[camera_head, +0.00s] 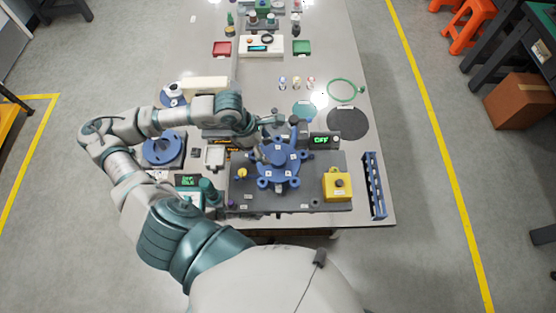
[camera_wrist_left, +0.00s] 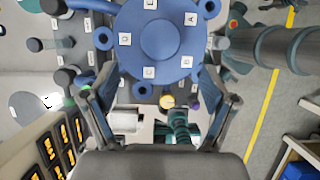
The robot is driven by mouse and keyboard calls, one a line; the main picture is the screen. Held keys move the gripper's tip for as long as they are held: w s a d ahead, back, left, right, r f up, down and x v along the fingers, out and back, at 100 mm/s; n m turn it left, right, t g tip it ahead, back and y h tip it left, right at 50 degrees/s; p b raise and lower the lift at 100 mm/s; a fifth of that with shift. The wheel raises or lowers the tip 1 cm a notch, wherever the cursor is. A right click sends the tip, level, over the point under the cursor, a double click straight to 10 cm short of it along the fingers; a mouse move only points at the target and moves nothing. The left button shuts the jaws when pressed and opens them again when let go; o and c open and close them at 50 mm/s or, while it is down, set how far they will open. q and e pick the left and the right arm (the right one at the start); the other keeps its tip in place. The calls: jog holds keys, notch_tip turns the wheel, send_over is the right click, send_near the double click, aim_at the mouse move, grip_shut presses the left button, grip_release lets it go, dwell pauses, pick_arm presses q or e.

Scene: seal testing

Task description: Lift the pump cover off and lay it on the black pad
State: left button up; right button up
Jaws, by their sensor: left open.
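The blue pump cover (camera_head: 278,157) is round, with a raised centre, letter labels and lugs around its rim. It sits on the grey fixture plate (camera_head: 300,198). The cover also fills the upper middle of the left wrist view (camera_wrist_left: 165,35). The black pad (camera_head: 348,122) is a dark, bare disc on the table behind and right of the cover. My left gripper (camera_head: 263,140) is at the cover's upper left side in the head view. Its fingers are spread and empty in the left wrist view (camera_wrist_left: 160,108), with the cover ahead of them. My right gripper is not seen.
A yellow box with a button (camera_head: 338,185) and a blue rack (camera_head: 375,186) stand right of the cover. A display reading OFF (camera_head: 321,140) stands between cover and pad. A green ring (camera_head: 346,89) lies behind the pad. A blue disc (camera_head: 163,150) is at left.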

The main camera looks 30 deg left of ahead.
aim_at(277, 158)
pick_arm(q)
jog(key=shift+w+f, duration=0.2)
jog(key=shift+f, duration=0.4)
jog(key=shift+w+f, duration=0.2)
jog(key=shift+f, duration=0.4)
jog(key=d+f, duration=0.1)
jog(key=f, duration=0.1)
jog(key=w+d+f+p, duration=0.1)
jog(key=d+f, duration=0.1)
jog(key=shift+d+f, duration=0.3)
jog(key=shift+a+f, duration=0.1)
jog(key=shift+a, duration=0.5)
jog(key=c, duration=0.7)
jog(key=shift+s+a, duration=0.1)
jog(key=c, duration=0.4)
jog(key=shift+d, duration=0.25)
grip_shut()
